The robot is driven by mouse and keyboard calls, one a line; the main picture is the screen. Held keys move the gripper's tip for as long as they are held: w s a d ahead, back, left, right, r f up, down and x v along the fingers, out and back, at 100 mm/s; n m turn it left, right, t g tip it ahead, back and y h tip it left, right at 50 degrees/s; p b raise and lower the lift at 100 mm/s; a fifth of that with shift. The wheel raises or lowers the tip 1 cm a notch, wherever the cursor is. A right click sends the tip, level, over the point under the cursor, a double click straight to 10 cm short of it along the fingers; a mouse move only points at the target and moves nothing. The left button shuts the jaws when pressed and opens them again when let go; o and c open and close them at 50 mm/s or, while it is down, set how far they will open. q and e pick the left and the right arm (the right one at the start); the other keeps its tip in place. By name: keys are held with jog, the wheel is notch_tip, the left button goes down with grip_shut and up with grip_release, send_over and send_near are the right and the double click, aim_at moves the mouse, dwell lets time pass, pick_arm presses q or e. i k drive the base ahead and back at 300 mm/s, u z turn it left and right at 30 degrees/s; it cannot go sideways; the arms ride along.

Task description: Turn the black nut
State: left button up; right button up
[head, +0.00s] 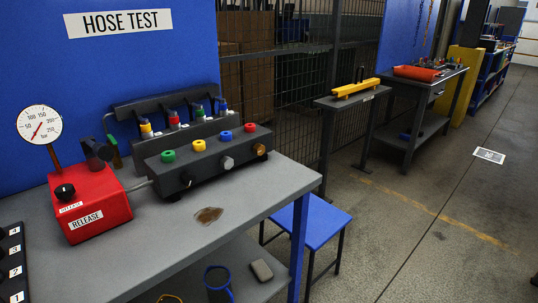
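A dark manifold block (205,158) sits on the grey bench and carries green, yellow, blue and red round caps on top. Its front face has several fittings: a black one (186,179) at the left, a grey one (227,162) in the middle and a brownish one (260,149) at the right. The black one looks like the black nut, but it is small and dark, so its shape is hard to tell.
A red RELEASE box (90,203) with a black knob (65,192) and a pressure gauge (40,125) stands left of the block. A numbered black panel (13,262) is at the left edge. The bench top (255,196) is clear in front, apart from a brown stain. A blue stool (310,223) stands at right.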

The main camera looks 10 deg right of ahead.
aim_at(188, 178)
jog(key=z, duration=0.35)
jog(key=i, duration=0.85)
jog(key=u, duration=0.35)
